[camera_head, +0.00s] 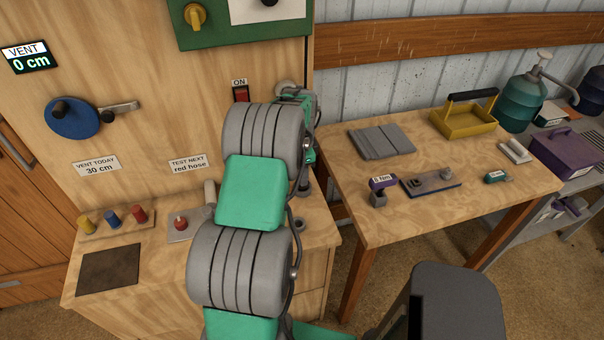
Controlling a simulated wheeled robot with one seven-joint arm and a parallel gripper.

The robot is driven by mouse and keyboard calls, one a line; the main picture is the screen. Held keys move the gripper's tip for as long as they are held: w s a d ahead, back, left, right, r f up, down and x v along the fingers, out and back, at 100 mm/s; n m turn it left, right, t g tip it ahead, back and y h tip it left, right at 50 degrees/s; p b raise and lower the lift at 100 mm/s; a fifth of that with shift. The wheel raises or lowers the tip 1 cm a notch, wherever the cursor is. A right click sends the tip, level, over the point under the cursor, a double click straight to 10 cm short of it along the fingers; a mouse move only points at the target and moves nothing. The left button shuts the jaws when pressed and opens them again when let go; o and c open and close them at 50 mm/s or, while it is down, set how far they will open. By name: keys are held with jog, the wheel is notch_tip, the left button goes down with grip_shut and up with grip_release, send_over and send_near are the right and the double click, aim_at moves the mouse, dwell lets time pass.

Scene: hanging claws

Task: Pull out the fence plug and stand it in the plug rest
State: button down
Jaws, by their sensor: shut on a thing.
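My gripper (304,184) is mostly hidden behind my own wrist and forearm. A dark part of it shows low, just above the right end of the wooden bench top. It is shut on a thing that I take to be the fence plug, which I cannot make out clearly. A small dark ring-like fitting (300,225) sits on the bench top just below it; I cannot tell whether it is the plug rest. A pale round fitting (284,88) on the upright panel is partly covered by my wrist.
Coloured pegs (112,218), a dark mat (109,270) and a red knob on a plate (180,223) are on the bench. A red switch (241,94) is above. The right table holds grey slats (381,141), a yellow tray (465,121) and tools. A grey stool (455,300) stands in front.

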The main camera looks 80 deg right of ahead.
jog(key=shift+f, duration=0.3)
jog(key=c, duration=1.6)
grip_release()
jog(key=shift+f, duration=0.1)
jog(key=shift+c, duration=0.2)
jog(key=o, duration=0.5)
jog(key=shift+o, duration=0.2)
